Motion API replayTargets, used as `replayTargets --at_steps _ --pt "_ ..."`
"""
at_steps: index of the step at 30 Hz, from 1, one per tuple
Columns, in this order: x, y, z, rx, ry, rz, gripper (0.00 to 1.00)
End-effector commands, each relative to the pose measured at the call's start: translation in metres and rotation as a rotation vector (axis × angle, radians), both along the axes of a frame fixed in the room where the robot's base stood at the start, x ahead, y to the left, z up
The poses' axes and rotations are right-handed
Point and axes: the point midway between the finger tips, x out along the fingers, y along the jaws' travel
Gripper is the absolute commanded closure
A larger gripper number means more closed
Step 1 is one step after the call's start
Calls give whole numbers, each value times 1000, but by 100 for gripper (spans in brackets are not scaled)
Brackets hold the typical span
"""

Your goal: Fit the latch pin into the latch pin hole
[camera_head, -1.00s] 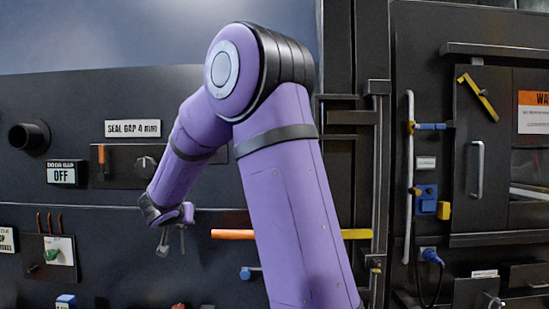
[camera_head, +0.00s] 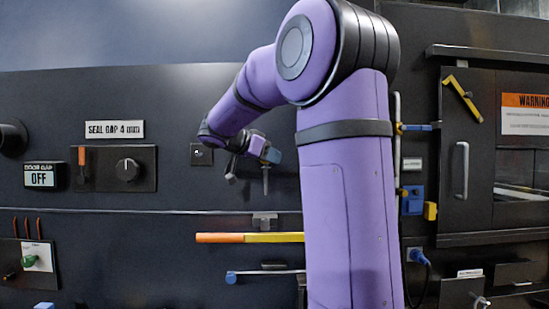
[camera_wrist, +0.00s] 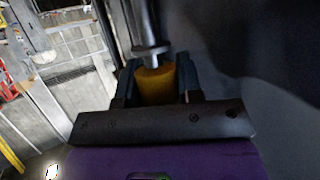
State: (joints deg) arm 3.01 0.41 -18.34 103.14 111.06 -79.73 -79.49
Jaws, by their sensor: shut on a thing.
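My gripper (camera_wrist: 156,80) is shut on a yellow cylindrical piece in the wrist view, between two dark blue fingers. A grey metal collar and rod extend from this piece, which I take to be the latch pin (camera_wrist: 154,86). In the head view my gripper (camera_head: 250,160) is in front of the dark panel, above an orange and yellow bar, with slim grey parts pointing down from it. Which of these is the pin is too small to tell. I cannot identify the latch pin hole for sure; a small square plate with a dark spot (camera_head: 201,154) is just left of the gripper.
The orange and yellow bar (camera_head: 250,238) sticks out below my gripper, with a grey bracket (camera_head: 265,220) just above it. A blue-ended rod (camera_head: 262,273) is lower down. A knob panel (camera_head: 115,168) is at left. A door with a handle (camera_head: 461,170) is at right.

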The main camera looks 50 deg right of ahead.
Motion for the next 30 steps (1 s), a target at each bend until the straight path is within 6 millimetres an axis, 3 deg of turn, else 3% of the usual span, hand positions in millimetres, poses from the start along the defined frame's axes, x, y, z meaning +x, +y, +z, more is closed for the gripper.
replayTargets --at_steps 13,30 --pt "1 3 -1 4 -1 1 97" --pt "1 2 -46 4 -1 1 97"
